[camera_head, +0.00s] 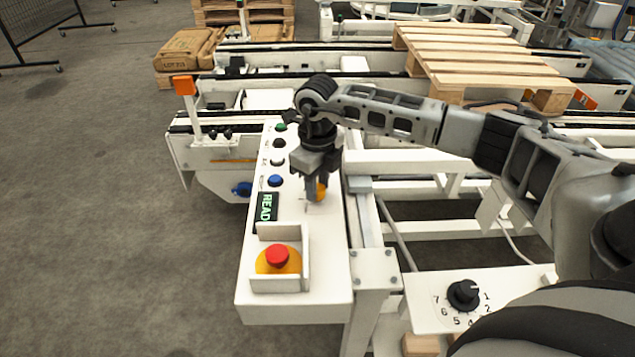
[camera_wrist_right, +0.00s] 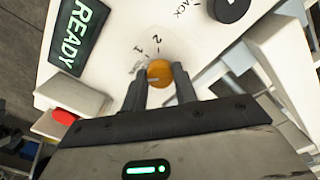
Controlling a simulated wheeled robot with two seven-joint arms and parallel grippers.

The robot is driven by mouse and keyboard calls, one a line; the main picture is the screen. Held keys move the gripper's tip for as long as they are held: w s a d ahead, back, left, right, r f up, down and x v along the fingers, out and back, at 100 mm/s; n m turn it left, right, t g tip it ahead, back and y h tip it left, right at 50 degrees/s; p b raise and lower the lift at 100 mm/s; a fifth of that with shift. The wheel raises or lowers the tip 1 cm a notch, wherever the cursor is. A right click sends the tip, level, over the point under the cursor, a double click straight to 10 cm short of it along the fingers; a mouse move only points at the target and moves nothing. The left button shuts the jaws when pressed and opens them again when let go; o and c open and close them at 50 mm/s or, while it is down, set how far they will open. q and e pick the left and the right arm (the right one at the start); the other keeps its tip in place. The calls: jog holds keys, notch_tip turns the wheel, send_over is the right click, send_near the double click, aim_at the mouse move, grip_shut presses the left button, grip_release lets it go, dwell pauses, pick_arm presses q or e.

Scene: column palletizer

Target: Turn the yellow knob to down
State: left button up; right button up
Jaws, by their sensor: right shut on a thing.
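The yellow knob (camera_head: 321,191) is on the white control panel (camera_head: 317,269), right of the READY display. In the head view my right gripper (camera_head: 314,193) comes down over it and hides part of it. In the right wrist view the orange-yellow knob (camera_wrist_right: 159,73) sits between the fingertips of my right gripper (camera_wrist_right: 161,80), which is shut on it. Marks "1" and "2" are printed on the panel beside the knob. The knob's pointer direction cannot be told clearly. My left gripper is not in view.
A red emergency button (camera_head: 277,256) sits in a white guard at the panel's near end. A READY display (camera_head: 265,212) and several push buttons line its left side. A black numbered dial (camera_head: 463,294) is at lower right. A wooden pallet (camera_head: 480,60) lies on the conveyor behind.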

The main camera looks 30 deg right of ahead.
aim_at(318, 188)
jog(key=o, duration=1)
jog(key=shift+c, duration=0.2)
notch_tip(318, 188, up, 16)
